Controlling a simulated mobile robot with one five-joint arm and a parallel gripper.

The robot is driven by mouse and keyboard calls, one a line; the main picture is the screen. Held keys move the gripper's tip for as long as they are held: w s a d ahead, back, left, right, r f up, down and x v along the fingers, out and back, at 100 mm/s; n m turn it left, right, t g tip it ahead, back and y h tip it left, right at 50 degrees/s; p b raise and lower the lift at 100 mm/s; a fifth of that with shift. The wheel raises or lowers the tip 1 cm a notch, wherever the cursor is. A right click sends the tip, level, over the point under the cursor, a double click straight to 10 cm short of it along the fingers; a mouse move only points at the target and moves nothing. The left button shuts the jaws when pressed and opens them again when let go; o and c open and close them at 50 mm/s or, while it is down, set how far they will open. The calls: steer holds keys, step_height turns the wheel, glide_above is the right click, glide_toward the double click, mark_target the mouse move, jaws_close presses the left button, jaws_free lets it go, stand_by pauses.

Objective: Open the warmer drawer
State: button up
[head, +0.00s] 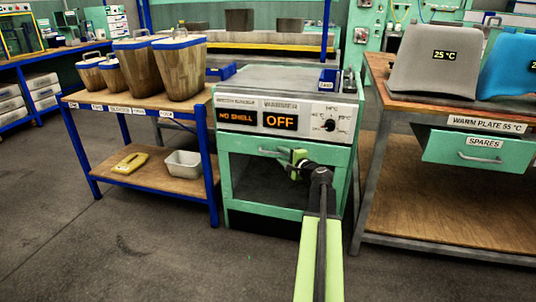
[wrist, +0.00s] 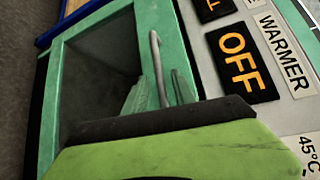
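The warmer (head: 285,105) is a pale-topped cabinet with a white control panel and a green front. Its drawer front (head: 238,150) lies below the panel, around a dark area, and looks shut. A grey bar handle (head: 268,152) runs along its upper part; it also shows in the wrist view (wrist: 156,55). My gripper (head: 297,158) is at the right part of the handle. In the wrist view its two green fingers (wrist: 160,88) stand apart, one on each side of the bar, with small gaps showing. Where the bar passes behind my gripper is hidden.
The warmer's display (head: 281,121) reads OFF and another reads NO SHELL. A blue-legged bench (head: 140,103) with wooden bins stands close on the left. A wooden table (head: 395,95) with a SPARES drawer stands close on the right. The floor in front is clear.

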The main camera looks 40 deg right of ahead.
steer(key=shift+w+d+f, duration=0.1)
steer(key=shift+w+d, duration=0.1)
steer(key=shift+w, duration=0.35)
steer(key=shift+w+a, duration=0.15)
steer(key=shift+w, duration=0.15)
steer(key=c, duration=0.7)
stand_by(0.4)
